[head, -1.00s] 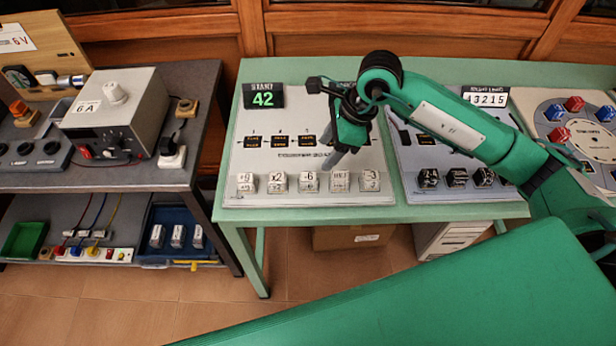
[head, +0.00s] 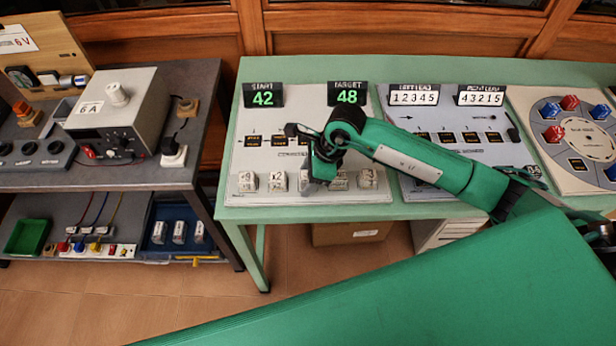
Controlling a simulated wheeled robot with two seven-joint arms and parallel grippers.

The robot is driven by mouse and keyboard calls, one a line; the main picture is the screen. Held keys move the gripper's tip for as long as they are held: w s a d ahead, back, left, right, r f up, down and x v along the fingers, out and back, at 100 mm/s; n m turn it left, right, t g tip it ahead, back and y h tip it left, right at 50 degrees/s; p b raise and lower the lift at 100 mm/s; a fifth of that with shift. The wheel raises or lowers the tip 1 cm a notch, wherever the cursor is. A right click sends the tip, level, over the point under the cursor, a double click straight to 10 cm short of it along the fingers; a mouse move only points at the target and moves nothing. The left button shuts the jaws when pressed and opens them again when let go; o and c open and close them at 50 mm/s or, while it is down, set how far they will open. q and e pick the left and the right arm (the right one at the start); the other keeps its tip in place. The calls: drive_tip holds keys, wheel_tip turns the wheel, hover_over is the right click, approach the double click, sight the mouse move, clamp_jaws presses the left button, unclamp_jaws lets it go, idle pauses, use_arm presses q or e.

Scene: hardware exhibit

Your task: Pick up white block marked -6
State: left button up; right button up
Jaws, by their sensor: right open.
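The white block marked -6 (head: 305,183) is the middle one in a row of white blocks along the front edge of a pale board on the green table. My right gripper (head: 322,173) is open and reaches down over this block, hiding much of it and its marking. I cannot tell whether the fingers touch it or stand around it. My left gripper is not in view.
White blocks stand close on both sides: one (head: 278,181) to the left and one (head: 339,181) to the right. The board's displays (head: 264,95) read 42 and 48. A second board (head: 470,125) lies under my right arm. A grey bench (head: 130,178) stands left.

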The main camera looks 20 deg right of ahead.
drive_tip(key=c, duration=1.1)
drive_tip(key=shift+o, duration=0.2)
drive_tip(key=shift+r, duration=0.15)
